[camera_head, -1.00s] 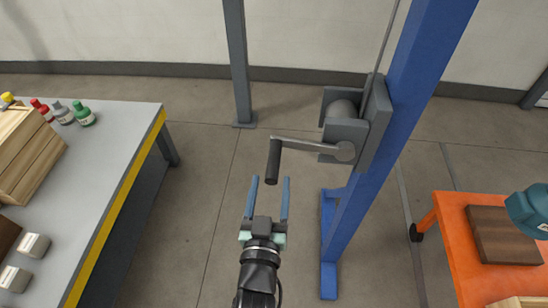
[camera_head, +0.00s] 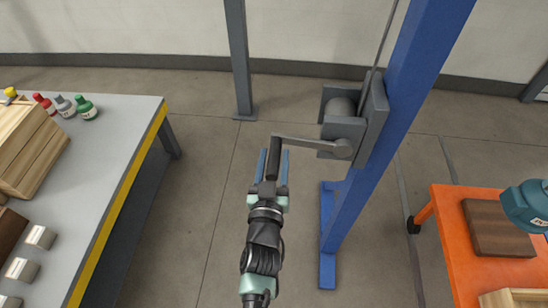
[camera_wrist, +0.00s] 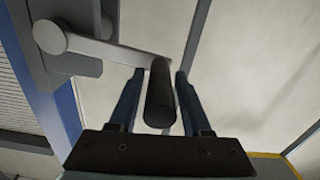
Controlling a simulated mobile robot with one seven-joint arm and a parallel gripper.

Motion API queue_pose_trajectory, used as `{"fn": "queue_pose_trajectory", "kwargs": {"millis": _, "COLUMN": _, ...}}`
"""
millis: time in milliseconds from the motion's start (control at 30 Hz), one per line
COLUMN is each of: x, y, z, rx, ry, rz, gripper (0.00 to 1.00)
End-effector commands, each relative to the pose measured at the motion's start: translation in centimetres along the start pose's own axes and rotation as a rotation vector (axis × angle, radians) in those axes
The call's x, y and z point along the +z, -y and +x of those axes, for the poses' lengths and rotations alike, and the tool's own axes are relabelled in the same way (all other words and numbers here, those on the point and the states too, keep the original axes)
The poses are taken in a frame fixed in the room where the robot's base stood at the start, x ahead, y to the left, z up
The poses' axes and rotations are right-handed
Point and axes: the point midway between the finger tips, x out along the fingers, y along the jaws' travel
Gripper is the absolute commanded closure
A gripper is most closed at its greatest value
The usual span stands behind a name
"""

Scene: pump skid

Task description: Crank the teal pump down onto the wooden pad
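The teal pump (camera_head: 527,206) shows at the right edge in the head view, partly cut off, beside and over the wooden pad (camera_head: 497,228) on the orange cart; whether it touches the pad I cannot tell. The winch (camera_head: 352,112) on the blue post has a grey crank arm (camera_head: 310,143) reaching left to a dark handle (camera_head: 274,158). My gripper (camera_head: 271,162) is at the handle. In the wrist view the handle (camera_wrist: 160,98) lies between my two open fingers (camera_wrist: 154,92), with a gap visible on each side.
A grey workbench (camera_head: 112,150) with a yellow edge stands at the left, holding a wooden crate (camera_head: 25,150), bottles and metal blocks. The orange cart (camera_head: 452,232) is at the right. The floor between bench and post is clear.

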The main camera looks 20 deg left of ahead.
Motion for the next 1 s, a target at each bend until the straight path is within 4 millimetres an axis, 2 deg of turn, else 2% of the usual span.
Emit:
{"fn": "queue_pose_trajectory", "kwargs": {"millis": 33, "x": 0.00, "y": 0.01, "z": -0.01, "rx": 0.000, "ry": 0.000, "rz": 0.000, "gripper": 0.63}}
{"fn": "queue_pose_trajectory", "kwargs": {"millis": 233, "x": -0.01, "y": 0.00, "z": -0.02, "rx": 0.000, "ry": 0.000, "rz": 0.000, "gripper": 0.99}}
{"fn": "queue_pose_trajectory", "kwargs": {"millis": 267, "x": 0.00, "y": 0.00, "z": -0.02, "rx": 0.000, "ry": 0.000, "rz": 0.000, "gripper": 1.00}}
{"fn": "queue_pose_trajectory", "kwargs": {"millis": 1000, "x": -0.01, "y": -0.01, "z": -0.03, "rx": 0.000, "ry": 0.000, "rz": 0.000, "gripper": 1.00}}
